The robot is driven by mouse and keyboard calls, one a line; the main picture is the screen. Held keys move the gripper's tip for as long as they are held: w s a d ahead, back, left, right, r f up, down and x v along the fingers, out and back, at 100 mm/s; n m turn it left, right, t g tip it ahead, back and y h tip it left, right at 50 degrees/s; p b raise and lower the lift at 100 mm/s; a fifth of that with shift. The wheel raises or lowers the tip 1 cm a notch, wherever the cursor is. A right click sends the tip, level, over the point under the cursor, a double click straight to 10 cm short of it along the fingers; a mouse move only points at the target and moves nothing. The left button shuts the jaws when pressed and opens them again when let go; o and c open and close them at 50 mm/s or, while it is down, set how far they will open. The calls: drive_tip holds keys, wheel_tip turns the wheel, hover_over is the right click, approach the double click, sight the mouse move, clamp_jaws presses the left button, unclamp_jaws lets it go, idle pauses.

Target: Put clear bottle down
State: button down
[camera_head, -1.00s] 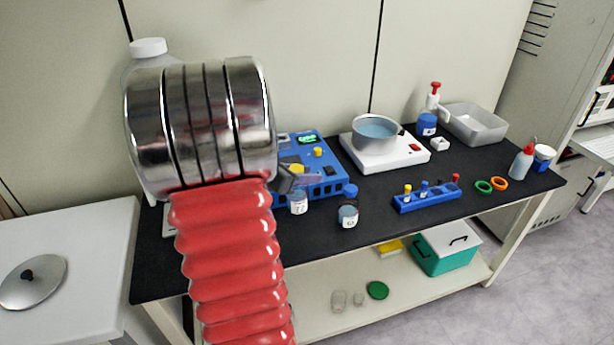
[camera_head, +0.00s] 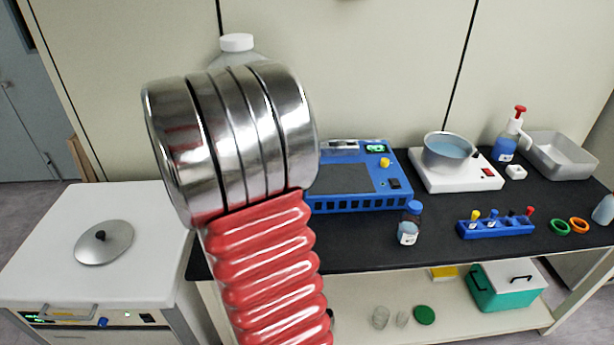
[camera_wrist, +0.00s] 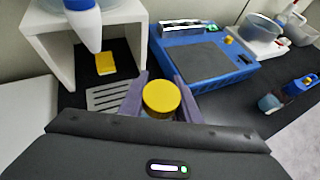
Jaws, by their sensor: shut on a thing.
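In the wrist view, my gripper (camera_wrist: 160,103) is shut on the clear bottle, seen from above, with its round yellow cap (camera_wrist: 161,94) between the two fingers. The cap hides nearly all of the bottle's body. Below it lie the dark bench top and a pale slotted plate (camera_wrist: 106,97). In the head view my red and steel arm hides the gripper and the bottle. I cannot tell how high the bottle is above the bench.
A blue device (camera_head: 355,185) stands behind the gripper. A blue-capped bottle (camera_head: 408,226), a blue tube rack (camera_head: 496,227) and a hotplate with a pot (camera_head: 447,152) are to the right. A white stand (camera_wrist: 54,45) is at left. A white cabinet (camera_head: 60,265) adjoins the bench.

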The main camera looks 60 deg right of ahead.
drive_tip(key=w+a+f+n+t+y, duration=0.1)
drive_tip(key=w+a+n+t, duration=0.3)
drive_tip(key=w+a, duration=0.55)
drive_tip(key=w+a+n+t+y, duration=0.25)
drive_tip(key=w+a, duration=0.45)
drive_tip(key=a, duration=0.5)
drive_tip(key=w+a+f+n+t+y, duration=0.1)
drive_tip(key=a+n+t+y, duration=0.1)
drive_tip(key=a, duration=0.9)
drive_tip(key=w+a+f+n+t+y, duration=0.1)
drive_tip(key=a+n, duration=0.4)
drive_tip(key=a, duration=0.7)
drive_tip(key=shift+w+a+f+t+y, duration=0.3)
drive_tip(key=shift+w+t+y, duration=0.25)
drive_tip(key=shift+y, duration=0.5)
drive_tip(key=shift+s+d, duration=0.1)
drive_tip(key=shift+s, duration=0.1)
